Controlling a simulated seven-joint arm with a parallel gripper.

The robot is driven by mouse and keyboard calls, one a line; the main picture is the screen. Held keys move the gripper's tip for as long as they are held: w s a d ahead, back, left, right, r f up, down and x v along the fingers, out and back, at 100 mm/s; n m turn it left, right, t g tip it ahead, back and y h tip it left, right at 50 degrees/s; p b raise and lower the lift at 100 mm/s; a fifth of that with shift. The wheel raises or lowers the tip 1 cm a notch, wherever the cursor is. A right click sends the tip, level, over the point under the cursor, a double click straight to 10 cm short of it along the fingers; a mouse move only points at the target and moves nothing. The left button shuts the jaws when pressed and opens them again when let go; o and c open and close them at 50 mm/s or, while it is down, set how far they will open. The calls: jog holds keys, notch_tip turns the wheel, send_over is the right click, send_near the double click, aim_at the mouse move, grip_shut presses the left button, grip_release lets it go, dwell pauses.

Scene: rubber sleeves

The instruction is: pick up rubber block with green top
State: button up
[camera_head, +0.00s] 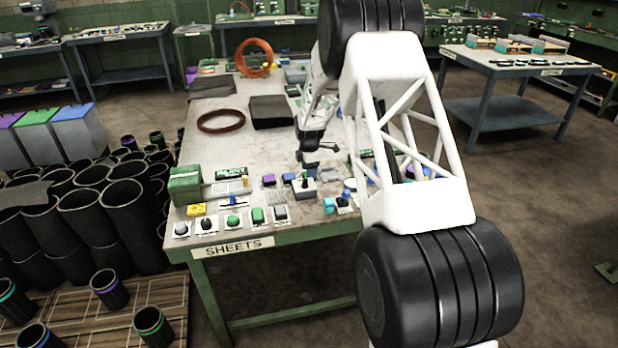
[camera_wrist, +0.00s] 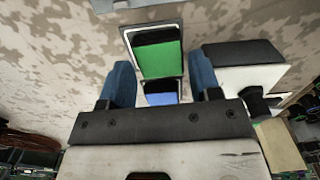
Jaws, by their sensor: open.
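A black block with a green face (camera_wrist: 160,60) sits on a white-edged card in the wrist view. It lies between the blue fingers of my gripper (camera_wrist: 161,66), which are open and apart from it. A blue-faced block (camera_wrist: 161,98) shows just below it, partly hidden by my gripper's body. In the head view my gripper (camera_head: 309,163) hangs low over the middle of the table. I cannot tell which block matches the wrist view.
A box with a black knob (camera_wrist: 245,72) stands close to the right finger. The table's left middle is fairly clear.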

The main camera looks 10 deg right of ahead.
jog(key=shift+f, duration=0.95)
jog(key=c, duration=0.6)
jog(key=shift+r, duration=0.1)
jog(key=shift+r, duration=4.95)
